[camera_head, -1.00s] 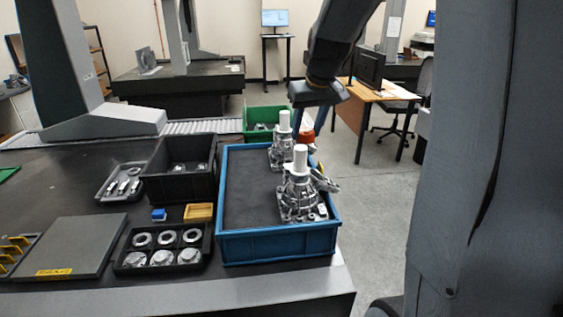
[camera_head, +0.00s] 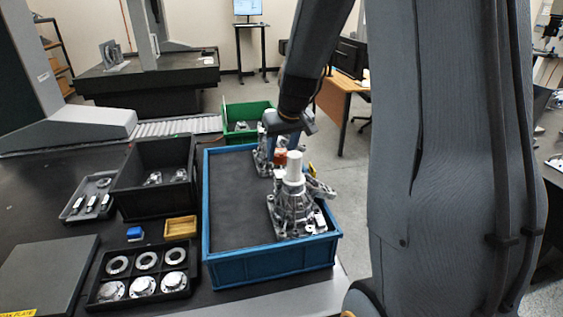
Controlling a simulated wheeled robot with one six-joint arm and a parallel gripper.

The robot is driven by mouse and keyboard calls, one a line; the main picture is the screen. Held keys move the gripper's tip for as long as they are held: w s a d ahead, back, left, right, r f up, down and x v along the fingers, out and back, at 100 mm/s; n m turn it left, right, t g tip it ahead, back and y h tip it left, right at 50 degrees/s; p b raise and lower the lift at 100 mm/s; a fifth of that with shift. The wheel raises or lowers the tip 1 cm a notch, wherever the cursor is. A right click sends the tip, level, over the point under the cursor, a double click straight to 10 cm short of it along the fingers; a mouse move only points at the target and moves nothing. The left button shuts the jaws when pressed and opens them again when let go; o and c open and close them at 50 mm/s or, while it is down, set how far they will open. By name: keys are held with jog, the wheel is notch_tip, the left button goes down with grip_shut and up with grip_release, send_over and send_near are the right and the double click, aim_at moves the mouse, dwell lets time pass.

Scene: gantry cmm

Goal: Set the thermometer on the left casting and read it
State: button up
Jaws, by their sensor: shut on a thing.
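Two silver castings with white cylinders on top stand in a blue tray (camera_head: 206,215). The left casting (camera_head: 260,163) is the farther one, and its upper part is mostly hidden behind my gripper. The right casting (camera_head: 293,208) stands upright nearer to me. My gripper (camera_head: 281,146) points down at the left casting, its fingers shut on a small orange thing, apparently the thermometer (camera_head: 281,156). Only a small part of the thermometer shows, and its display cannot be read. I cannot tell whether it touches the casting.
Left of the tray stand a black bin (camera_head: 135,187), a yellow box (camera_head: 180,227), a blue block (camera_head: 134,233) and a black tray of rings (camera_head: 98,279). A green bin (camera_head: 233,115) stands behind. The left part of the blue tray is bare.

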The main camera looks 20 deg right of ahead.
aim_at(282, 162)
jog(key=shift+f+p, duration=0.4)
jog(key=shift+f, duration=1.75)
jog(key=shift+f, duration=0.15)
jog(key=o, duration=1.1)
jog(key=shift+r, duration=0.3)
jog(key=b+v, duration=0.3)
jog(key=v, duration=0.8)
jog(key=shift+s+r, duration=0.3)
